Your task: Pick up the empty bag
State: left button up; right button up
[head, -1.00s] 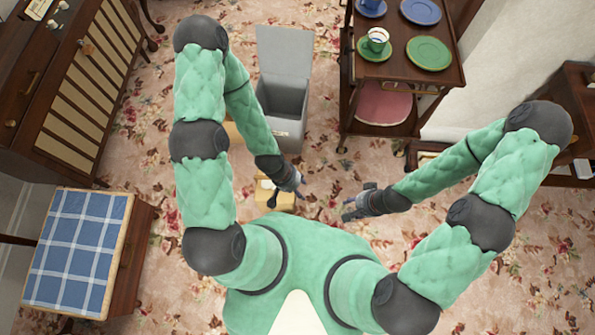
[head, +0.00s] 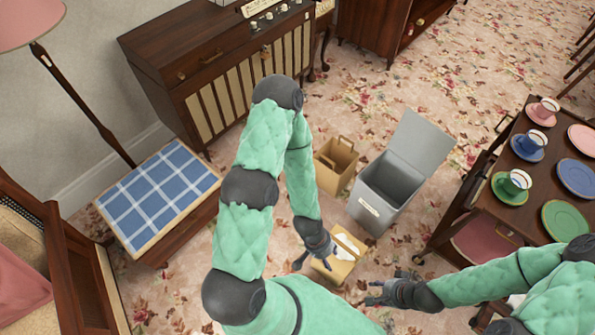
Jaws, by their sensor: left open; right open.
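A brown paper bag (head: 324,178) with handles stands on the carpet beside the grey bin; its open top shows no contents that I can make out. A second, lighter brown bag or box (head: 336,271) stands nearer to me, with something white at its top. My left gripper (head: 312,263) is open and empty, just left of this nearer one and partly over it; I cannot tell whether they touch. My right gripper (head: 380,287) is open and empty, to the right of the nearer one.
A grey bin (head: 376,208) with its lid up stands right of the bags. A wooden trolley (head: 479,213) with cups and plates is at the right. A checked-top stool (head: 160,195) and a cabinet (head: 232,70) are at the left. Floral carpet (head: 400,120) is clear behind the bin.

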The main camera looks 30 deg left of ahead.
aim_at(334, 165)
jog(key=u, duration=0.75)
jog(key=i+j+u, duration=0.15)
jog(key=j, duration=0.2)
jog(key=i+j+u, duration=0.1)
jog(key=j, duration=0.25)
jog(key=i+j+u, duration=0.15)
jog(key=i+j+z, duration=0.55)
jog(key=j, duration=0.35)
jog(key=i, duration=0.05)
